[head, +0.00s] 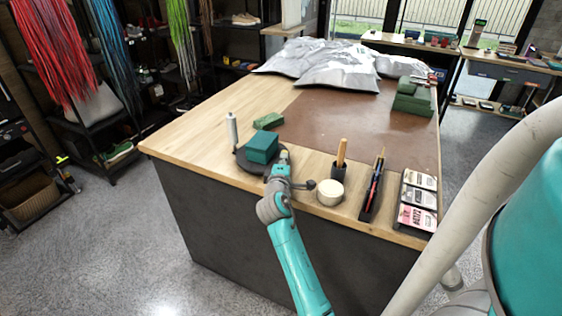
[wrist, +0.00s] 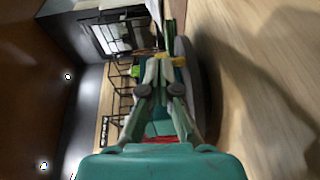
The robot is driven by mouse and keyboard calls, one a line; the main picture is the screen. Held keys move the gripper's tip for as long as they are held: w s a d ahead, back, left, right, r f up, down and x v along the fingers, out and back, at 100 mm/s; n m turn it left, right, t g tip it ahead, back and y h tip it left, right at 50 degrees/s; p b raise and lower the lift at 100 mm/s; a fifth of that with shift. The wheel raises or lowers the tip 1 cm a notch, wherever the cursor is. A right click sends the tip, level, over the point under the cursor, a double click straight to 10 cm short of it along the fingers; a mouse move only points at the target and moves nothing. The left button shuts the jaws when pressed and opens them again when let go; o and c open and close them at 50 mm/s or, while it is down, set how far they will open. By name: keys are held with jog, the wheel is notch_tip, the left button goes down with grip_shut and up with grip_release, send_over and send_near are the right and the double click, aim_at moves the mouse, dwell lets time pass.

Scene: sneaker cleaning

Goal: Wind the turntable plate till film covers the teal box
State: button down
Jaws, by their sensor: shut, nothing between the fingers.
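The teal box (head: 262,147) sits on the dark round turntable plate (head: 243,163) near the table's front left. A slim pale upright roll (head: 232,130), perhaps the film, stands at the plate's left side. I cannot make out film on the box's visible faces. My gripper (head: 284,157) is at the plate's right edge, close beside the box. In the wrist view my gripper (wrist: 162,62) is shut and empty, with the plate (wrist: 207,85) edge-on to its right. Part of the box shows behind the fingers. Contact with the plate cannot be told.
A green block (head: 268,121) lies behind the box. Right of my gripper stand a round white tub (head: 330,192), a brush holder (head: 345,178), a dark tray with pens (head: 371,195) and several cards (head: 417,203). The table's left is clear.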

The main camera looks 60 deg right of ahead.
jog(key=shift+d, duration=0.45)
jog(key=shift+d, duration=0.15)
dwell(0.5)
